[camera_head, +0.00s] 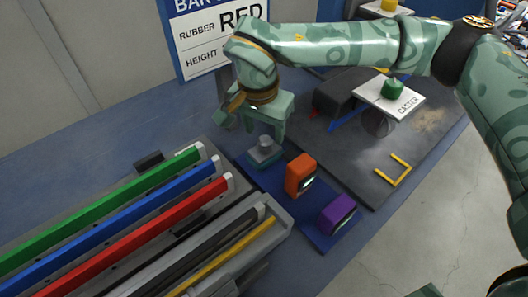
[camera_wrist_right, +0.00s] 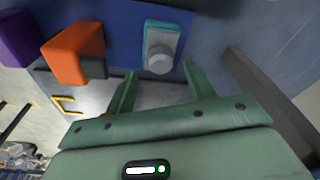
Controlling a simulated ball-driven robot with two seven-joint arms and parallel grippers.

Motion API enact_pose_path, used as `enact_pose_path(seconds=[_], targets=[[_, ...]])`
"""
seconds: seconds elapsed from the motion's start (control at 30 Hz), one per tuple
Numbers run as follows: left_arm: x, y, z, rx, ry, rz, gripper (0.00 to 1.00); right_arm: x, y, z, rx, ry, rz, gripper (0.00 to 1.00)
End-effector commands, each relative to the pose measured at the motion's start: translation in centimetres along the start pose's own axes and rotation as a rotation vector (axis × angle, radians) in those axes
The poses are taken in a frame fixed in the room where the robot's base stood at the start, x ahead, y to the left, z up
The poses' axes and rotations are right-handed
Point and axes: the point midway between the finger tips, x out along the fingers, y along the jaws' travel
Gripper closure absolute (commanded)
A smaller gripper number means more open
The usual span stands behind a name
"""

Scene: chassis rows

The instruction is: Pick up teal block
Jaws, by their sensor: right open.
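The teal block (camera_wrist_right: 161,32) with a round grey knob on its face lies on the blue mat in the right wrist view. My right gripper (camera_wrist_right: 159,70) is open, with its two fingertips apart and just short of the block, which lines up with the gap between them. In the head view my right gripper (camera_head: 251,122) is above the block (camera_head: 264,155), which is partly hidden and looks mostly grey there. I see no contact. My left gripper is not in view.
An orange block (camera_head: 299,174) and a purple block (camera_head: 337,213) stand in a row beside the teal one on the blue mat (camera_head: 311,232). Coloured bars lie in a rack (camera_head: 290,222) at left.

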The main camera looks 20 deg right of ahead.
Motion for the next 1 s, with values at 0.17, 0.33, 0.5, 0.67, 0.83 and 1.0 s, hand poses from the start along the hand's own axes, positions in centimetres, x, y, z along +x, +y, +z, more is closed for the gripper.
enact_pose_path(seconds=[0.17, 0.33, 0.5, 0.67, 0.83, 1.0], targets=[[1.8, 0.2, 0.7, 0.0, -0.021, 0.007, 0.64, 3.8, -0.1, 0.1, -0.001, -0.006, 0.007, 0.46], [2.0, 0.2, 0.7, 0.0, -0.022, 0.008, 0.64, 4.5, -0.1, 0.0, 0.0, -0.002, 0.003, 0.46], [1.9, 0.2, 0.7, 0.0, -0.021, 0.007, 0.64, 4.3, -0.1, 0.0, 0.0, -0.001, 0.002, 0.57], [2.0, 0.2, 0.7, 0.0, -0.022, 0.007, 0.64, 4.3, -0.1, 0.0, 0.0, -0.001, 0.003, 0.96], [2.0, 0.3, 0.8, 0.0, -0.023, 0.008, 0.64, 4.4, -0.1, 0.0, 0.0, -0.001, 0.003, 0.96], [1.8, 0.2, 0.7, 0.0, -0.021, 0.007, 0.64, 4.0, -0.1, -0.1, -0.001, 0.0, 0.002, 0.96]])
